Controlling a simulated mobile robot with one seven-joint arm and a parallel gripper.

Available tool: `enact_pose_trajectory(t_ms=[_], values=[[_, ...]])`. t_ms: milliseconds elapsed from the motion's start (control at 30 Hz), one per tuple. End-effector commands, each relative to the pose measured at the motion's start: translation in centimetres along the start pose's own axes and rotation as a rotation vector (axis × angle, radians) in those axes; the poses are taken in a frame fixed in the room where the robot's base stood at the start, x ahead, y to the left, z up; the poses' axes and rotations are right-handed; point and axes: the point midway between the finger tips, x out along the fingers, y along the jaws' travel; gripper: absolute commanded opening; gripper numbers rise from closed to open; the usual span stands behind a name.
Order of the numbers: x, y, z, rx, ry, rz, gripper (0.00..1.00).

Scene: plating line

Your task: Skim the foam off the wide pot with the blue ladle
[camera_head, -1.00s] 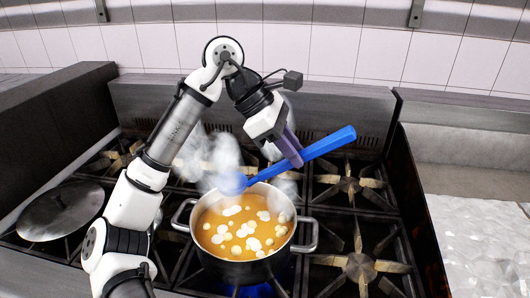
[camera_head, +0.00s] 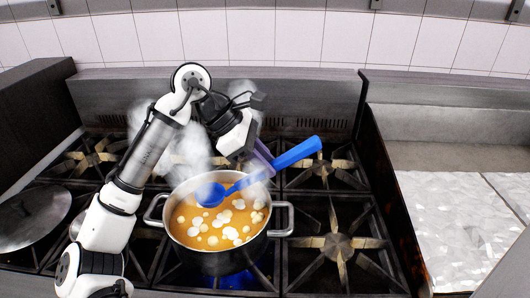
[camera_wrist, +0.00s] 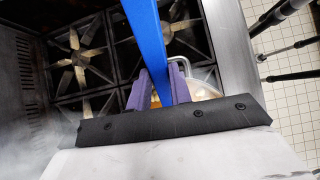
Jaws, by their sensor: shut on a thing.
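The wide pot (camera_head: 218,262) stands on a lit burner and holds orange-brown liquid with several pale foam clumps (camera_head: 230,232) on it. My gripper (camera_head: 262,157) is above the pot's back right rim, shut on the handle of the blue ladle (camera_head: 296,153). The ladle slants down to the left, and its bowl (camera_head: 211,194) is over the back left of the liquid, inside the rim. I cannot tell whether the bowl touches the liquid. In the wrist view the purple fingers (camera_wrist: 158,92) clasp the blue handle (camera_wrist: 148,38); the bowl is hidden there.
A round dark lid or pan (camera_head: 32,215) lies at the stove's left. Bare burner grates (camera_head: 338,243) are right of the pot. A pale, bumpy surface (camera_head: 450,225) lies beyond the stove's right edge. Steam (camera_head: 165,150) partly veils the area behind the pot.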

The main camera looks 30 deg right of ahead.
Motion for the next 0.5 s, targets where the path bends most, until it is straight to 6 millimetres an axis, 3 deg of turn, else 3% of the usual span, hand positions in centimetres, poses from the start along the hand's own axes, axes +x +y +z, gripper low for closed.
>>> enact_pose_trajectory(t_ms=[500], values=[[3.6, -0.1, -2.9, 0.0, -0.001, 0.0, 0.0]])
